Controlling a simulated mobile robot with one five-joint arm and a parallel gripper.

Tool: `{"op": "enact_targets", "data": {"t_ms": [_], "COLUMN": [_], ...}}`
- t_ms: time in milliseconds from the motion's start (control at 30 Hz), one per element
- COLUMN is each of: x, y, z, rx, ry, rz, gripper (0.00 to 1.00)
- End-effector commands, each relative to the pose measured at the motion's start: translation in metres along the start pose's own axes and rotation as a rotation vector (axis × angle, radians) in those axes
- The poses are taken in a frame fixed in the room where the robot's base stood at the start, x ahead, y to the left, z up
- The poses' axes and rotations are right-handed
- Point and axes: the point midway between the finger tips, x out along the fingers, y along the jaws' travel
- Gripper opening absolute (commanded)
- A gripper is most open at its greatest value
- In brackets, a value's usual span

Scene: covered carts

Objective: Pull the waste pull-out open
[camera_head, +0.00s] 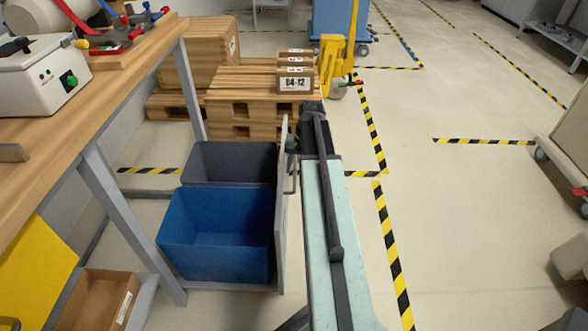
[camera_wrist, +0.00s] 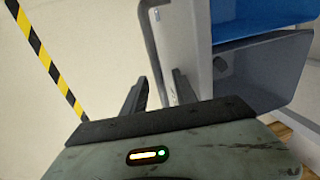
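The waste pull-out stands out from under the workbench, with a blue bin (camera_head: 215,232) in front and a dark grey bin (camera_head: 232,162) behind it. Its light grey front panel (camera_head: 282,225) is upright on the right side of the bins, and shows in the wrist view (camera_wrist: 186,40). A grey bar handle (camera_head: 293,178) is on the panel's outer face. My gripper (camera_wrist: 160,90) is at the handle, its fingers apart with the handle bar (camera_wrist: 153,45) between them. A gap shows beside the left finger. In the head view my arm partly hides the gripper.
The workbench (camera_head: 95,105) is on the left, with a cardboard tray (camera_head: 97,300) below it. Pallets with boxes (camera_head: 245,95) and a yellow pallet truck (camera_head: 333,60) stand behind. Open floor (camera_head: 470,220) with striped tape lies right; a cart (camera_head: 570,130) stands at the right edge.

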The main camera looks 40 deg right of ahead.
Motion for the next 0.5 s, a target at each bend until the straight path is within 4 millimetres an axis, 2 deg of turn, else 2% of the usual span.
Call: {"op": "enact_targets", "data": {"t_ms": [267, 367, 500], "x": [-0.004, -0.015, -0.039], "y": [-0.001, -0.001, -0.002], "z": [0.001, 0.001, 0.001], "rx": [0.000, 0.000, 0.000], "ry": [-0.002, -0.003, -0.002], "rz": [0.000, 0.000, 0.000], "gripper": [0.34, 0.34, 0.34]}}
